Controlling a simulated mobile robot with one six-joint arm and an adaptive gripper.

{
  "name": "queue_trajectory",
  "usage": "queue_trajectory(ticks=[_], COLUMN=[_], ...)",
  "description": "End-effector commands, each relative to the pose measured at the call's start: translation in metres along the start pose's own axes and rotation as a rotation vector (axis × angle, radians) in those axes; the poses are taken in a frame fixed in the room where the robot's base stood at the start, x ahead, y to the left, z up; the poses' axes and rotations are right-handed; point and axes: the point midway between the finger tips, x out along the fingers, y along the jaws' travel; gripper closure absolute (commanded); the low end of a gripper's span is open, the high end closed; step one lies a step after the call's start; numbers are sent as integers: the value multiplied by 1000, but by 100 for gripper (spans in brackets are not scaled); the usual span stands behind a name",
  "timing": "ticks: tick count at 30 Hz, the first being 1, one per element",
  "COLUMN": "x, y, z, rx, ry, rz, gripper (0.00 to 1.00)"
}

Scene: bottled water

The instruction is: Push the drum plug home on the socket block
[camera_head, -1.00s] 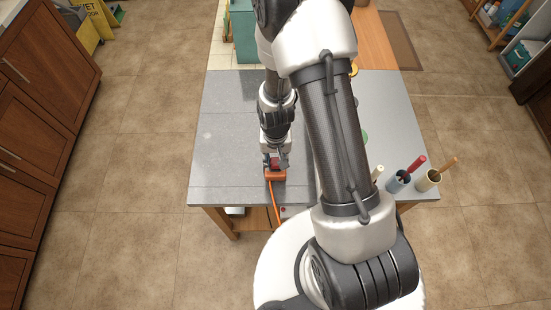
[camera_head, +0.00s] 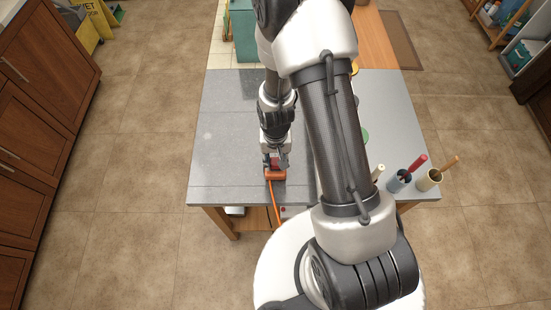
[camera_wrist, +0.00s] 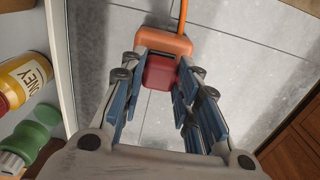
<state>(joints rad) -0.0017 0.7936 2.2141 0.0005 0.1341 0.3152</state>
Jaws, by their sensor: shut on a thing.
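The socket block (camera_head: 275,175) is orange and lies near the front edge of the grey tabletop, with an orange cable (camera_head: 275,200) running off that edge. It also shows at the top of the wrist view (camera_wrist: 165,42). The drum plug (camera_wrist: 160,73) is red and sits right against the block's near side in the wrist view. My gripper (camera_head: 275,161) is shut on the plug, one blue-padded finger on each side in the wrist view (camera_wrist: 160,80). The contact face is hidden, so I cannot tell how deep the plug sits.
A yellow honey container (camera_wrist: 25,78) and a green bottle (camera_wrist: 30,135) lie left in the wrist view. Two holders, a blue-grey one (camera_head: 398,182) and a cream one (camera_head: 428,181), stand at the table's right front. The tabletop (camera_head: 225,140) left of my gripper is clear.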

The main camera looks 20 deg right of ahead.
Motion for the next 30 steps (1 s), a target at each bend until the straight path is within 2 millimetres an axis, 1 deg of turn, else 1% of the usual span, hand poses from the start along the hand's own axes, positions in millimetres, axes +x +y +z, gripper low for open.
queue_trajectory(ticks=[10,11,12,21,30], x=[2,2,2,2,2], y=[0,0,0,0,0], z=[0,0,0,0,0], rx=[0,0,0,0,0], ry=[0,0,0,0,0], rz=[0,0,0,0,0], gripper=[99,70,67,47,47])
